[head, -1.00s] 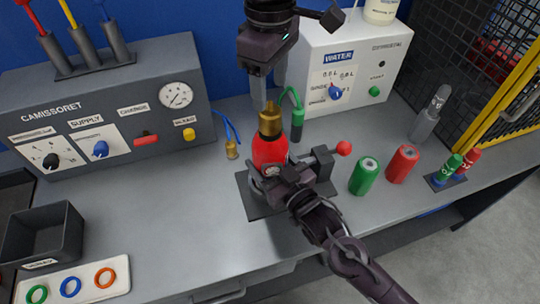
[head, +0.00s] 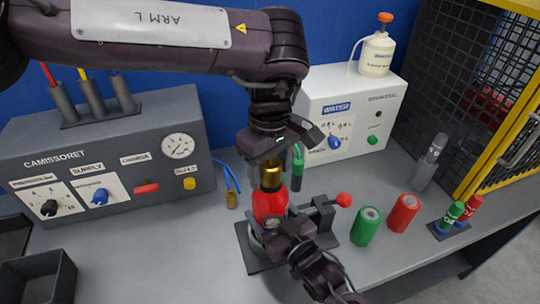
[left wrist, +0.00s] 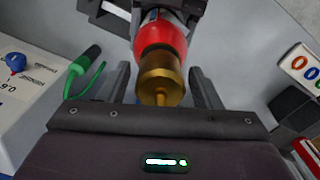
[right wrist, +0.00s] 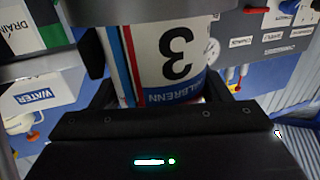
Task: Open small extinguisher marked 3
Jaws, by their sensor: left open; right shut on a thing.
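The small red extinguisher (head: 269,207) stands upright in a dark bench clamp (head: 318,216), with a brass cap (head: 271,177) on top. Its white label with a 3 (right wrist: 176,52) shows in the right wrist view. My right gripper (head: 278,236) is shut on the extinguisher's lower body. My left gripper (head: 268,163) points down over the cap and is open. In the left wrist view the brass cap (left wrist: 161,78) sits between the two spread fingers, with gaps at both sides.
A green-handled tool (head: 297,168) stands close behind the extinguisher. Green (head: 365,226) and red (head: 403,213) cylinders stand to the right. The Camissoret panel (head: 108,155) is at left, the water unit (head: 345,112) behind.

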